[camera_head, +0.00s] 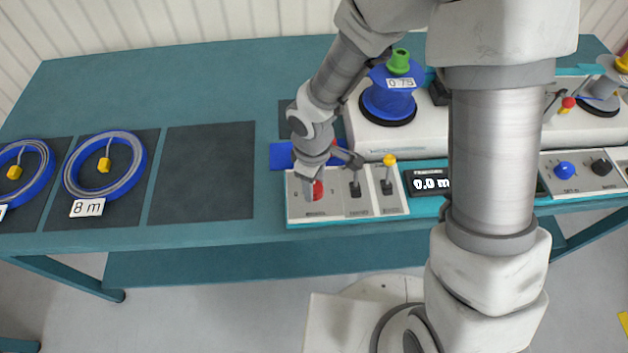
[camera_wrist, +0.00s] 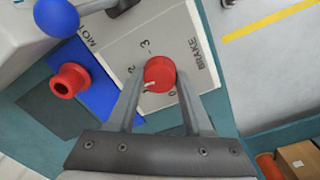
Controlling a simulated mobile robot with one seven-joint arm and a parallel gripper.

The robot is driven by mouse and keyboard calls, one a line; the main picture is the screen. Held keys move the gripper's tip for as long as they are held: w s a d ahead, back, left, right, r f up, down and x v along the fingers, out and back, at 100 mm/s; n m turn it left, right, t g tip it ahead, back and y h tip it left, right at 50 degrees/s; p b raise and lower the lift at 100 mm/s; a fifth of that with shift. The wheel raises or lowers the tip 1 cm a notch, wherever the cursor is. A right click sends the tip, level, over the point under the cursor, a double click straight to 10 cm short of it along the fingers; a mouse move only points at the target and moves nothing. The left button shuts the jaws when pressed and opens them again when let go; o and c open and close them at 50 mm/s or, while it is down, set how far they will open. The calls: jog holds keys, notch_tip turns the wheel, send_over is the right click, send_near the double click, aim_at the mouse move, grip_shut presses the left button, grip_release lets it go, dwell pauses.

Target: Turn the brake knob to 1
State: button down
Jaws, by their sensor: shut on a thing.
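The red brake knob (camera_head: 318,190) is on a light panel (camera_head: 331,207) at the bench's front edge. In the wrist view the knob (camera_wrist: 160,72) sits between the two fingertips of my gripper (camera_wrist: 160,76), which is shut on it. A small white mark shows on the lower left of the knob. The panel reads BRAKE, with a 2, a 3 and what looks like a 0 around the knob. I cannot see a 1; the left finger covers part of the scale. In the head view my gripper (camera_head: 311,188) comes down over the knob from above.
A lever with a yellow tip (camera_head: 389,160) stands right of the brake panel, near the 0.0 m display (camera_head: 430,184). A red part (camera_wrist: 70,80) rests on a blue patch behind. A blue reel marked 0.75 (camera_head: 388,95) stands behind. Cable coils (camera_head: 105,165) lie left.

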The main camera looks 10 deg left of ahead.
aim_at(315, 190)
jog(key=n+p, duration=0.1)
jog(key=n, duration=0.2)
jog(key=shift+r+n, duration=0.1)
jog(key=shift+n, duration=0.2)
jog(key=shift+n+p, duration=0.5)
jog(key=shift+n, duration=1.3)
jog(key=shift+c, duration=1.6)
grip_release()
notch_tip(315, 190, up, 17)
jog(key=p, duration=0.5)
jog(key=shift+s+d+r+p, duration=0.15)
jog(key=shift+s+p, duration=0.15)
